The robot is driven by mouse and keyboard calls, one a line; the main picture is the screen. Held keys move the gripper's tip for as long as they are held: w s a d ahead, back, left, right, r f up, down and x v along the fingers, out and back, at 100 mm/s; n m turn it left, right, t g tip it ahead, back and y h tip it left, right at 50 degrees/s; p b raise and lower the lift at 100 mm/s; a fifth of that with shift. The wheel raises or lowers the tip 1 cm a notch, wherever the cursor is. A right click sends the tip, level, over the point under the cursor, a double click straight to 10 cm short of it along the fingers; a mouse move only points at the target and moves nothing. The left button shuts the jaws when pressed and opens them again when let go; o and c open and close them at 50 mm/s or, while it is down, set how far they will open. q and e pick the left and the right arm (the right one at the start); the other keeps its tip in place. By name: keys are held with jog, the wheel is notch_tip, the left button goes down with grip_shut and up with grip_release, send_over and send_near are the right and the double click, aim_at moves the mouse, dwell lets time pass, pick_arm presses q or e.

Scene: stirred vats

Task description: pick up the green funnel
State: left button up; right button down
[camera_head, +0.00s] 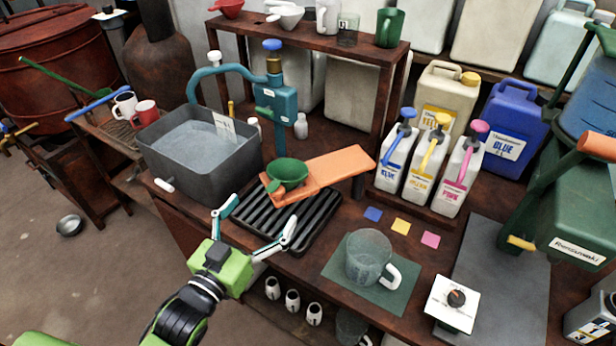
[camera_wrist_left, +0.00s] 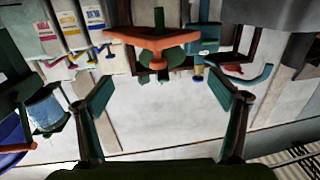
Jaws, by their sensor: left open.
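The green funnel (camera_head: 288,172) sits mouth up on an orange board (camera_head: 335,170) above a black ribbed drip tray (camera_head: 318,206). My left gripper (camera_head: 260,214) is open and empty, with its fingers spread, in front of the tray and nearer the camera than the funnel. In the left wrist view, which looks upside down, the funnel (camera_wrist_left: 152,62) and the orange board (camera_wrist_left: 128,37) show ahead, beyond the gap between the open fingers (camera_wrist_left: 160,78). The funnel is apart from both fingers. My right gripper is not in view.
A grey basin (camera_head: 188,176) stands left of the funnel, with a teal pump (camera_head: 275,103) behind it. Labelled bottles (camera_head: 423,165) stand to the right. A clear jug (camera_head: 368,262) stands on a green mat. A wooden shelf (camera_head: 312,33) rises behind. Floor is open at lower left.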

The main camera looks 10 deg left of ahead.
aim_at(278, 182)
pick_arm(q)
jog(key=x, duration=0.5)
jog(key=r+p+x, duration=0.1)
jog(key=x, duration=0.1)
jog(key=shift+w+a, duration=0.1)
jog(key=shift+w, duration=0.35)
jog(key=shift+w+f, duration=0.1)
jog(key=shift+w, duration=0.65)
jog(key=p+x, duration=0.1)
jog(key=x, duration=0.3)
jog(key=shift+w+f, duration=0.15)
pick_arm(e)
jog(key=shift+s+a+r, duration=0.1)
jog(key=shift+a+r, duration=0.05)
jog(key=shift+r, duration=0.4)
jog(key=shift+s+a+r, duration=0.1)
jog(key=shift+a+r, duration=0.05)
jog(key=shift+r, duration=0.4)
pick_arm(q)
jog(key=c, duration=1.2)
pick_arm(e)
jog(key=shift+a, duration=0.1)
